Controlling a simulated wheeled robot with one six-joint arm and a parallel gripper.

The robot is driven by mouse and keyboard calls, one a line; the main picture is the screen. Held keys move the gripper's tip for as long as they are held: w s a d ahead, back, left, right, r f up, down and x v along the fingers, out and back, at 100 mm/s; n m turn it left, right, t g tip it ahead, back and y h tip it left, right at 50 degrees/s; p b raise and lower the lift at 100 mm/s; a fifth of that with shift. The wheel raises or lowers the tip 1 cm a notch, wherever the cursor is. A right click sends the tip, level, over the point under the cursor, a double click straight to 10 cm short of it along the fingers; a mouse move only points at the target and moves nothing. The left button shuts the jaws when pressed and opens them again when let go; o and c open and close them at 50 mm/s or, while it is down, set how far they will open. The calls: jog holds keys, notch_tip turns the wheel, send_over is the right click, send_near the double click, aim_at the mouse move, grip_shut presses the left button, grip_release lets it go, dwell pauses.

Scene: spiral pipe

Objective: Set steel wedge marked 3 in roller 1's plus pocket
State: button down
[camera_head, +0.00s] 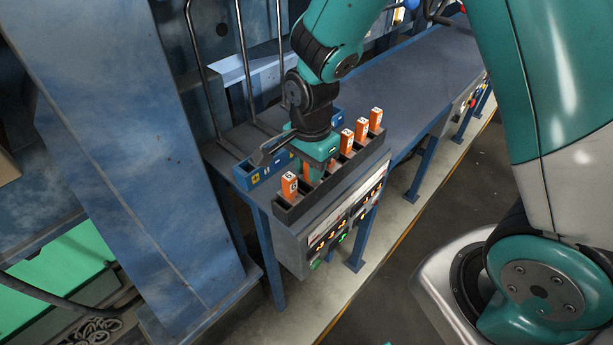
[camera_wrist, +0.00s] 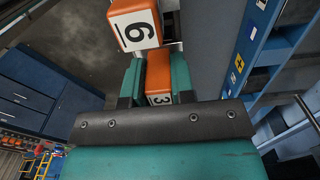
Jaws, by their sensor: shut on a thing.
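The steel wedge marked 3 (camera_wrist: 159,72) is an orange block with a white numbered end, seen in the wrist view between my teal fingers. My gripper (camera_wrist: 158,62) is shut on it. In the head view my gripper (camera_head: 316,162) is over the dark rack (camera_head: 335,190), and a bit of orange shows below it. I cannot tell whether the wedge still sits in its slot. The blue pocket box (camera_head: 262,176) with a yellow plus mark stands behind the rack, to the left. The plus mark also shows on the blue box in the wrist view (camera_wrist: 241,58).
A wedge with a 6-like mark (camera_wrist: 135,24) stands close beside my fingers. Another orange wedge (camera_head: 289,186) is at the rack's near end, and several stand at its far end (camera_head: 361,129). Upright metal bars (camera_head: 245,60) rise behind the bench. The bench top (camera_head: 410,70) is clear farther back.

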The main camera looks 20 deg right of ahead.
jog(key=shift+r+p, duration=2.8)
jog(key=shift+r, duration=0.5)
